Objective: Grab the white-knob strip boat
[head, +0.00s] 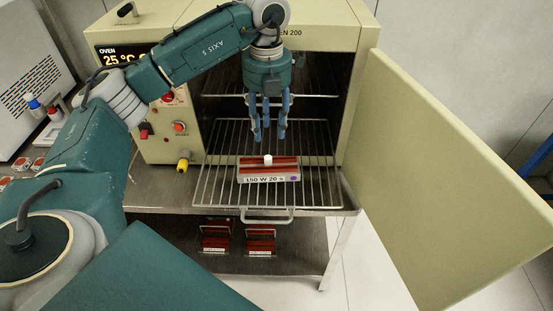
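The strip boat (268,175) is a grey block with dark red strips, a white knob on top and a front label reading "150 W 20 s". It sits on the pulled-out wire rack (222,185) of the oven (225,40). My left gripper (268,135) points down just behind and above the boat. Its blue fingers are apart with nothing visible between them, and the white knob shows just below them in the picture. My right gripper is not in view.
The oven door (455,175) stands wide open at the right. More red boats (261,240) with handles sit on the lower shelf. A yellow-tipped knob (183,163) sticks out left of the rack. A grey machine (40,75) stands at the far left.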

